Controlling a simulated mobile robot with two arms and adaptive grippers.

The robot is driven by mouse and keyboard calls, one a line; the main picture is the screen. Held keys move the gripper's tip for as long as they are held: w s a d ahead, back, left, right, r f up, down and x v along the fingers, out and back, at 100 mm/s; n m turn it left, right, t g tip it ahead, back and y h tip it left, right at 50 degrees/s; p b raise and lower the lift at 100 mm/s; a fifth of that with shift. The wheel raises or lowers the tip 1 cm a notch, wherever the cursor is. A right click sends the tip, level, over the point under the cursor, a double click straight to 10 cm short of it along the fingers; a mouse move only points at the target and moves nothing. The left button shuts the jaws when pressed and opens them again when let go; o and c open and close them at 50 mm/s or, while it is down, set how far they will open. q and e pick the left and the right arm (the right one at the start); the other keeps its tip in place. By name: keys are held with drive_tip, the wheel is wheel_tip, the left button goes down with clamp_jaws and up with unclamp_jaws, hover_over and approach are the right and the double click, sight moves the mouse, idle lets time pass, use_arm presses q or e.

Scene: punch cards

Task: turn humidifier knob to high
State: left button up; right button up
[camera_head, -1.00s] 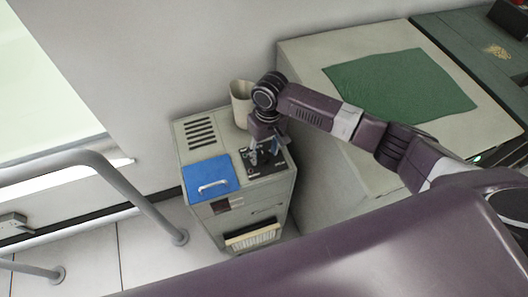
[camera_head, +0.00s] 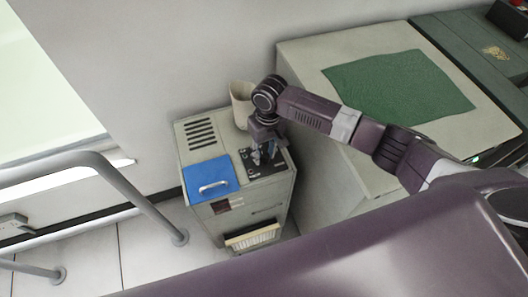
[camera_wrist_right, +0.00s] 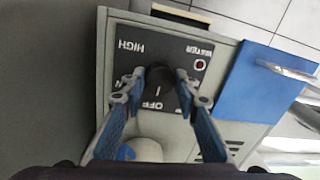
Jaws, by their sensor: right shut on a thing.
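The humidifier (camera_head: 190,165) is a pale grey cabinet with a black control panel (camera_head: 250,168) on top. In the right wrist view the panel (camera_wrist_right: 118,62) appears upside down, with HIGH at upper left, OFF below the knob and WATER at upper right beside a red light. The round black knob (camera_wrist_right: 159,76) sits between the fingertips of my right gripper (camera_wrist_right: 159,84), which is shut on it. A small pale line shows just below the knob, on the OFF side. In the head view my right gripper (camera_head: 264,155) points down at the panel and hides the knob. My left gripper is not in view.
A blue lid with a handle (camera_head: 212,172) lies beside the panel. A cream container (camera_head: 241,100) stands behind my gripper. A large pale cabinet (camera_head: 310,70) with a green cloth (camera_head: 398,88) stands close on the right. A grey rail (camera_head: 125,190) is at the left.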

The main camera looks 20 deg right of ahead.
drive_tip(key=m+p, duration=0.3)
drive_tip(key=p, duration=0.1)
drive_tip(key=m+p, duration=0.3)
drive_tip(key=p, duration=0.1)
drive_tip(key=m+p, duration=0.3)
drive_tip(key=p, duration=0.2)
drive_tip(key=shift+s+a+r+m+t, duration=0.1)
drive_tip(key=shift+a+r+m+t, duration=0.05)
drive_tip(key=shift+r+m+t, duration=0.2)
drive_tip(key=shift+f+m+p, duration=0.1)
drive_tip(key=shift+m+p, duration=0.65)
drive_tip(key=shift+m, duration=0.1)
drive_tip(key=m+p, duration=0.1)
drive_tip(key=m, duration=0.1)
drive_tip(key=shift+m+p, duration=0.35)
drive_tip(key=shift+m, duration=0.05)
drive_tip(key=m+p, duration=0.1)
drive_tip(key=m, duration=0.1)
drive_tip(key=shift+f+m+h, duration=0.1)
drive_tip(key=shift+m+h, duration=0.2)
drive_tip(key=shift+m, duration=0.1)
drive_tip(key=m, duration=0.3)
drive_tip(key=shift+p, duration=0.35)
drive_tip(key=shift+f+m, duration=0.1)
drive_tip(key=shift+m, duration=1.6)
drive_tip(key=o, duration=1.1)
